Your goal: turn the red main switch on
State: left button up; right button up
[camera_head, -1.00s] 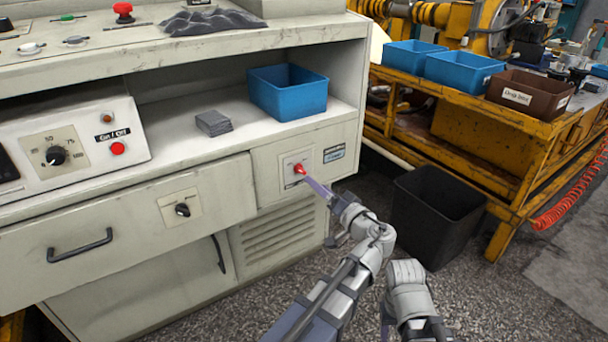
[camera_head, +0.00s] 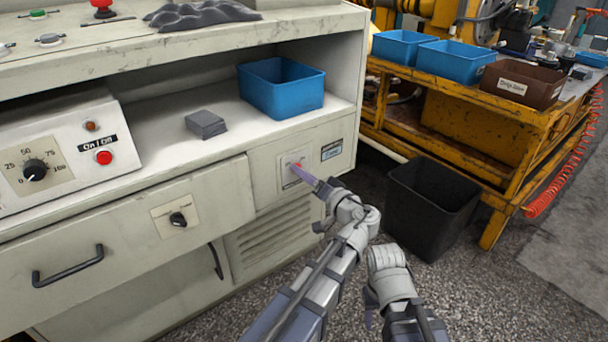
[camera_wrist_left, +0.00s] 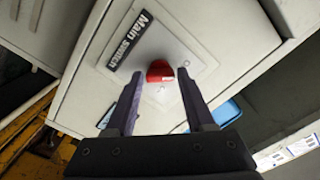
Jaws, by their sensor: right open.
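The red main switch (camera_wrist_left: 159,72) is a small knob on a pale plate, beside a black "Main Switch" label (camera_wrist_left: 130,41) in the left wrist view. In the head view the switch (camera_head: 297,165) is mostly hidden by my left gripper (camera_head: 304,171). In the left wrist view my left gripper (camera_wrist_left: 160,76) is open, with one fingertip on each side of the knob. I cannot tell whether the fingers touch it. My right gripper (camera_head: 371,312) is open and empty, low in the head view and away from the panel; its fingers show only partly.
The switch is on the front of a pale cabinet (camera_head: 110,250), next to a drawer with a black knob (camera_head: 178,219). A blue bin (camera_head: 282,90) stands on the shelf above. A black bin (camera_head: 430,210) stands on the floor to the right, near a yellow bench (camera_head: 490,155).

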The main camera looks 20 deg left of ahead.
pick_arm(q)
grip_shut()
dwell(0.4)
jog(key=m, duration=1.7)
jog(key=shift+m, duration=0.4)
dwell(0.4)
